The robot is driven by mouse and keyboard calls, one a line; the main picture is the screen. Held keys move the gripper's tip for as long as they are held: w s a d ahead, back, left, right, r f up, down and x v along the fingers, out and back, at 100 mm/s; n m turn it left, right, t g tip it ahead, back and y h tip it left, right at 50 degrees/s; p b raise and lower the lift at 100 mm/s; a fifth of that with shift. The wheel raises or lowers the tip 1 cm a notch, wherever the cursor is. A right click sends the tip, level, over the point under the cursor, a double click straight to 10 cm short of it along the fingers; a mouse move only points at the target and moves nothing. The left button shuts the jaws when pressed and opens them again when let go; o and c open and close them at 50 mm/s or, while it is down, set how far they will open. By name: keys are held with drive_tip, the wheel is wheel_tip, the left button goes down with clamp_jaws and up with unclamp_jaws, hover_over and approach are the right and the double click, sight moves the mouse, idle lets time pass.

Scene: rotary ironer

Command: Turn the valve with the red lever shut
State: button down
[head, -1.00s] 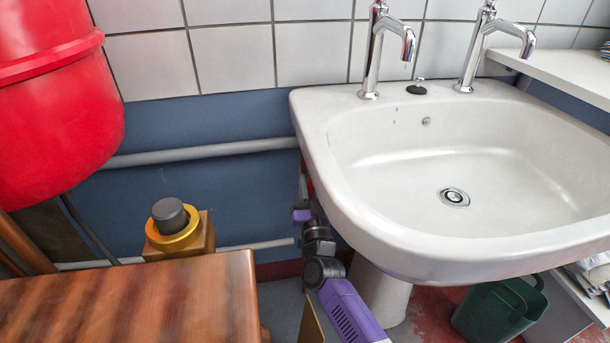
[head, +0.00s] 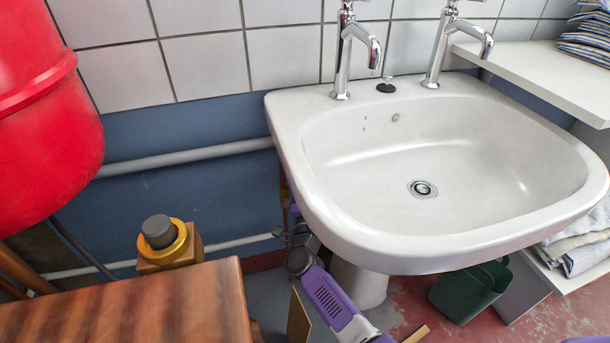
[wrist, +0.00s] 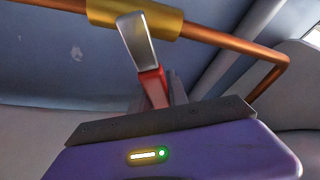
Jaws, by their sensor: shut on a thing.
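The valve shows in the wrist view as a brass body (wrist: 158,20) on a copper pipe. Its lever has a bare metal part (wrist: 137,42) by the body and a red part (wrist: 154,88) further out. In the picture the lever runs down from the pipe, at a steep angle across it. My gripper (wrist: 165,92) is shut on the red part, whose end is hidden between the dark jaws. In the head view my purple arm (head: 330,300) reaches in beneath the sink's left side. The valve and lever cannot be made out there.
The white sink (head: 300,180) overhangs my arm. A wooden top (head: 130,315) and a brass fitting with a dark knob (head: 158,232) are to the left, below a red container (head: 45,130). A green bin (head: 468,290) stands right of the pedestal (head: 358,285).

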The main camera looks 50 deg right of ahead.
drive_tip(key=shift+s+d+f+m+g+y+p, duration=0.1)
drive_tip(key=shift+d+f+m+g+y+p, duration=0.15)
drive_tip(key=shift+f+m, duration=0.5)
drive_tip(key=shift+s+f+m+g+y+p, duration=0.15)
drive_tip(key=shift+f+m+g+p, duration=0.15)
drive_tip(key=shift+f+m, duration=0.5)
drive_tip(key=shift+s+d+f+m+g+y+p, duration=0.1)
drive_tip(key=shift+d+f+m+g+y+p, duration=0.2)
drive_tip(key=shift+m, duration=0.75)
drive_tip(key=shift+a+f, duration=0.15)
drive_tip(key=c, duration=1.3)
unclamp_jaws()
drive_tip(key=shift+p+v, duration=1.4)
drive_tip(key=shift+v, duration=2.45)
